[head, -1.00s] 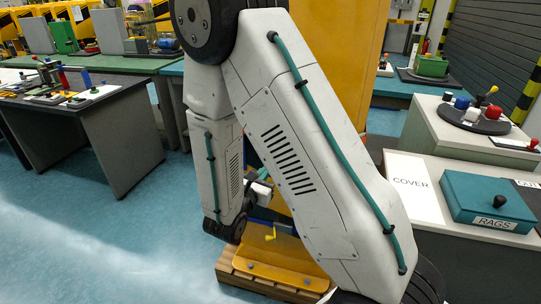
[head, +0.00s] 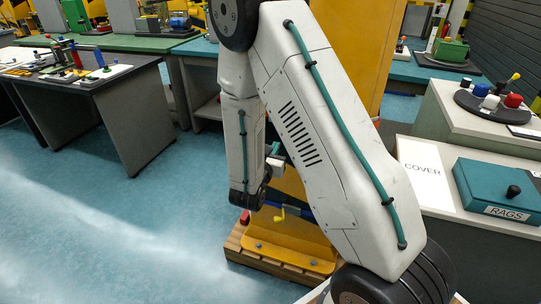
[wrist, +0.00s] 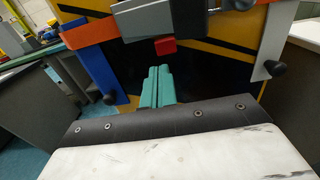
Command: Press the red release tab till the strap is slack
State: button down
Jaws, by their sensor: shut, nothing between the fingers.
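In the wrist view, the red release tab (wrist: 166,46) sticks out below a grey buckle block (wrist: 142,19) at the top middle. An orange strap (wrist: 88,31) runs into the buckle from the left and looks straight. My gripper (wrist: 157,70) is shut and empty, its teal fingers side by side. The fingertips appear just below the red tab in the picture; I see no contact, and the depth between them is hard to judge. In the head view my arm hides the tab, the strap and most of the gripper.
A blue post (wrist: 92,65) and a grey post (wrist: 266,42), each with a black knob, flank the gripper. The yellow machine (head: 352,60) stands on a wooden pallet (head: 265,262). A workbench with a teal RAGS box (head: 500,186) is right. Open floor lies left.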

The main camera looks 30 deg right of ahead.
jog(key=x, duration=0.7)
jog(key=shift+w+d, duration=0.2)
jog(key=shift+d, duration=0.1)
jog(key=shift+r+x, duration=0.2)
jog(key=shift+x, duration=0.8)
jog(key=shift+a, duration=0.1)
jog(key=v, duration=1.4)
jog(key=shift+s+a+f, duration=0.15)
jog(key=shift+s+f, duration=0.05)
